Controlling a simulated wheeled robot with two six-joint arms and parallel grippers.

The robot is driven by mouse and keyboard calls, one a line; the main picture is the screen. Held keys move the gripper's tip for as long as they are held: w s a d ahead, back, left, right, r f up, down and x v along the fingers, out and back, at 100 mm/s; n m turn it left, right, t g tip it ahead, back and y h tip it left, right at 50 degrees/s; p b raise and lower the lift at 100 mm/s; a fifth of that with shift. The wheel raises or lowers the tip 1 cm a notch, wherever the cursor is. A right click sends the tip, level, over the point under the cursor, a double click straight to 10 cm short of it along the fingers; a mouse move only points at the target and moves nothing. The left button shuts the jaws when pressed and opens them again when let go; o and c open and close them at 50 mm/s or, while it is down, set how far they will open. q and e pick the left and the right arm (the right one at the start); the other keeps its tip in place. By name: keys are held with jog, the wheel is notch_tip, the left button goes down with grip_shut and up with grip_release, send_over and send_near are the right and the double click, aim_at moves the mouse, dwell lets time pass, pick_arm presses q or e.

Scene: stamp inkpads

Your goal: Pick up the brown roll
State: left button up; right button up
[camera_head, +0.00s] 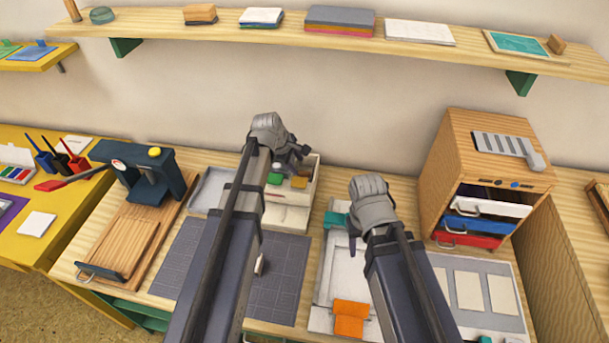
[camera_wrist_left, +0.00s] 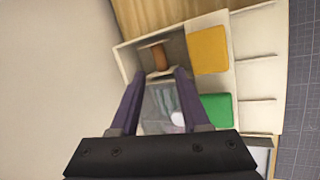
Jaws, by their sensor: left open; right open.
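A brown roll (camera_wrist_left: 160,57) stands in a corner compartment of the white box (camera_wrist_left: 273,60) in the left wrist view. My left gripper (camera_wrist_left: 158,76) is open above this compartment, with the roll just beyond and between its fingertips; I cannot tell whether they touch it. In the head view my left gripper (camera_head: 297,156) is over the back of the white box (camera_head: 286,219), and the roll is not clearly visible there. My right gripper (camera_head: 372,200) is over the light board to the right; its fingers are mostly hidden by its own wrist, and nothing shows held.
The white box also holds a yellow block (camera_wrist_left: 208,49) and a green block (camera_wrist_left: 216,109). A wooden drawer cabinet (camera_head: 460,150) stands at the right, a dark press (camera_head: 150,175) at the left. A shelf (camera_head: 350,45) runs along the wall above. A grey mat (camera_head: 280,285) lies in front.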

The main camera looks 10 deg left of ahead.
aim_at(304, 173)
pick_arm(q)
jog(key=shift+b+x, duration=3.3)
jog(key=shift+x, duration=0.6)
pick_arm(e)
jog(key=shift+f, duration=3.5)
pick_arm(q)
jog(key=shift+r, duration=0.1)
jog(key=shift+s, duration=0.1)
grip_shut()
